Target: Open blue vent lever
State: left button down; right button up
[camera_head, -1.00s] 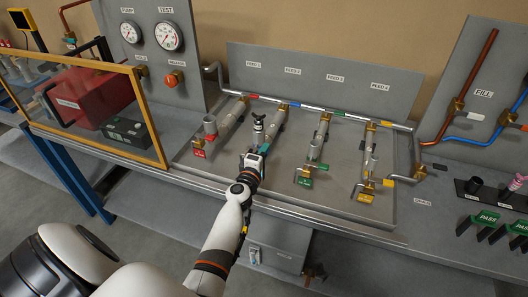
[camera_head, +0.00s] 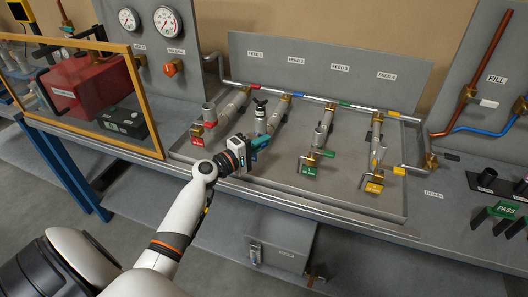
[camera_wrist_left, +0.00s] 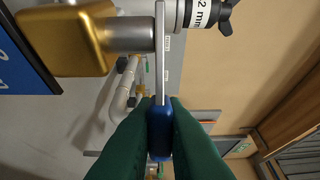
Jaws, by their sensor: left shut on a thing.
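The blue vent lever is a flat metal bar (camera_wrist_left: 160,45) with a blue grip (camera_wrist_left: 160,130), in the left wrist view. It joins a brass valve (camera_wrist_left: 65,40) on a grey pipe, with a blue tag (camera_wrist_left: 18,60) beside it. My left gripper (camera_head: 259,146) has its dark green fingers shut on the blue grip, one on each side. My right gripper is not in view.
A white cylinder marked "2 mm" with a black top (camera_head: 260,110) stands close behind my gripper. Valves with red (camera_head: 197,137), green (camera_head: 309,170) and yellow (camera_head: 373,187) tags sit on neighbouring pipes. A yellow-framed clear panel (camera_head: 157,110) stands at the left.

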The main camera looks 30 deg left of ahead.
pick_arm(q)
jog(key=shift+s+a+m+g+h+b, duration=0.55)
jog(key=shift+m+g+h+b, duration=1.4)
jog(key=shift+b, duration=0.85)
jog(key=shift+s+a+m+g+h+b, duration=0.45)
jog(key=shift+m+g+h+b, duration=1.45)
jog(key=shift+b, duration=0.95)
jog(key=shift+s+a+m+g+h+b, duration=0.55)
jog(key=shift+m+g+h+b, duration=1.05)
jog(key=shift+h+b, duration=0.95)
jog(key=shift+s+d+b, duration=0.1)
jog(key=shift+b, duration=0.2)
jog(key=c, duration=1.5)
grip_release()
jog(key=b+v, duration=0.1)
jog(key=v, duration=0.6)
jog(key=shift+a+r, duration=0.15)
jog(key=shift+a, duration=0.15)
jog(key=shift+s, duration=0.1)
